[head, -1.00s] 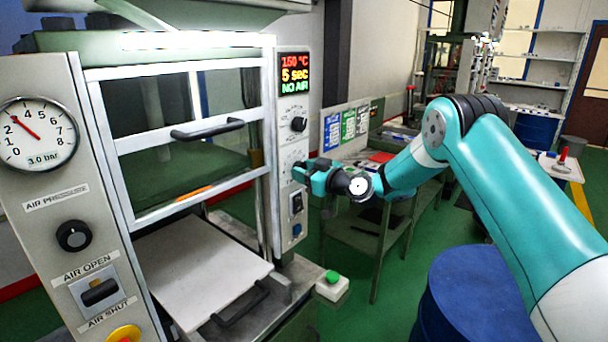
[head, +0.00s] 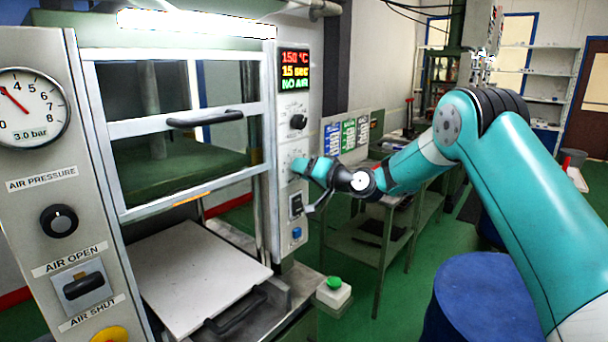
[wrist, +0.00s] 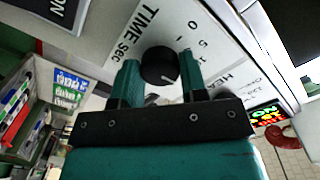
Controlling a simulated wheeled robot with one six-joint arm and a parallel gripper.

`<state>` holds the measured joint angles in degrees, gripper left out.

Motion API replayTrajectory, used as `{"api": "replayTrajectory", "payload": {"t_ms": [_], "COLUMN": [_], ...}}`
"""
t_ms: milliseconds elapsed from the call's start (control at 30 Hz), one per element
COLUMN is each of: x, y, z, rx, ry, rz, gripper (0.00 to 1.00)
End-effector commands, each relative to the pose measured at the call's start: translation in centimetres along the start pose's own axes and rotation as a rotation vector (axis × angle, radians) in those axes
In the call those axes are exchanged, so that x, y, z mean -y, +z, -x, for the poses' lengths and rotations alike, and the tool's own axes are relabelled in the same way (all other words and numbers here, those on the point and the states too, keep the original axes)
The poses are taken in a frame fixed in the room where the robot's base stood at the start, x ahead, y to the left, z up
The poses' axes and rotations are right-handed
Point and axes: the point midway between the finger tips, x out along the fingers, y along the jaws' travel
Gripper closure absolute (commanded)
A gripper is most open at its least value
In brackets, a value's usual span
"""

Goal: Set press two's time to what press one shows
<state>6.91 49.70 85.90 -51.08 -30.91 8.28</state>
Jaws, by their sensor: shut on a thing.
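A press with a guard door fills the left of the head view. Its display (head: 294,70) reads 150 °C, 15 sec, NO AIR. My gripper (head: 303,168) is at the press's control panel (head: 286,130), below a black upper knob (head: 298,122). In the wrist view my gripper (wrist: 160,72) has its two teal fingers around the black time knob (wrist: 160,66), beside the label TIME sec (wrist: 137,35). The fingers are shut on this knob, which my gripper hides in the head view. I cannot tell a second press's reading from these frames.
A pressure gauge (head: 32,106) reads 3.0 bar at the left. An air lever (head: 83,286) is below it. A blue drum (head: 480,305) is below my arm. A bench (head: 350,240) stands behind my gripper.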

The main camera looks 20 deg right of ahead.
Motion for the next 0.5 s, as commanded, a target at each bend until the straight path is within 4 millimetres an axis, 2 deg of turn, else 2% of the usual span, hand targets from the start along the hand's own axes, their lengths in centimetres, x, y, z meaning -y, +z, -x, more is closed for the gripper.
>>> {"api": "replayTrajectory", "payload": {"t_ms": [500], "x": [-0.11], "y": [0.05], "z": [0.08], "rx": [0.016], "ry": [0.0], "rz": [-0.426], "gripper": [0.84]}}
